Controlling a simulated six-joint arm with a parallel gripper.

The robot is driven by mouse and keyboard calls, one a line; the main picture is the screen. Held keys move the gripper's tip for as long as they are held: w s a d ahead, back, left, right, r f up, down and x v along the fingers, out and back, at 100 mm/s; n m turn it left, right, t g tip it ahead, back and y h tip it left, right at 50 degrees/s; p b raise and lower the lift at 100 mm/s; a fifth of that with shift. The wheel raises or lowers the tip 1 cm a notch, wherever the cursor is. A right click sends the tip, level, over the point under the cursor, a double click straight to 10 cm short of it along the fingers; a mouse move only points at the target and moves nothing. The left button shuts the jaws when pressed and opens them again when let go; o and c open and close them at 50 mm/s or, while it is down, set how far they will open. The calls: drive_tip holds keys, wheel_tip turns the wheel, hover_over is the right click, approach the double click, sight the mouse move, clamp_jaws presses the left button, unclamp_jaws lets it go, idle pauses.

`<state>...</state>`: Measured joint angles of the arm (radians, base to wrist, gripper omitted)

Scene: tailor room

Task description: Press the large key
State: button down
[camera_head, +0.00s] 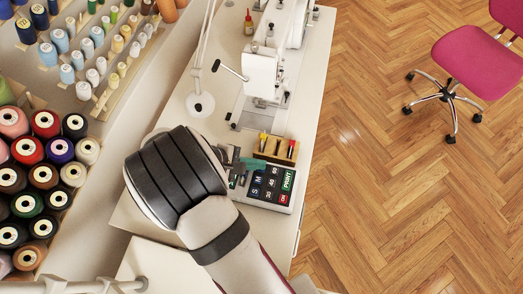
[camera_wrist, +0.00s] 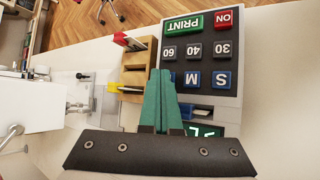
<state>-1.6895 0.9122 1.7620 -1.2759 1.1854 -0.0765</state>
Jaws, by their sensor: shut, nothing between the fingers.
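A dark keypad (camera_wrist: 240,50) on a light machine lies beneath my gripper; it also shows in the head view (camera_head: 293,203). Its blue S key (camera_wrist: 221,79) and M key (camera_wrist: 194,79) are visible. At the end of that blue row, where the large key would lie, my fingers cover nearly everything, with only a sliver of blue beside them. My gripper (camera_wrist: 159,74) has green fingers, shut together and empty, with tips over the keypad's edge beside the wooden holder. It also shows in the head view (camera_head: 262,161). I cannot tell whether the tips touch a key.
The grey number keys (camera_wrist: 194,49), green PRINT key (camera_wrist: 183,25) and red ON key (camera_wrist: 223,18) sit close to the fingers. A wooden holder (camera_wrist: 135,75) with coloured items stands beside them. A sewing machine (camera_head: 262,75) stands farther back; thread spools (camera_head: 45,124) fill the left.

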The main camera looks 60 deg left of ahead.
drive_tip(key=shift+r, duration=0.85)
drive_tip(key=shift+r, duration=0.1)
drive_tip(key=shift+r, duration=2.4)
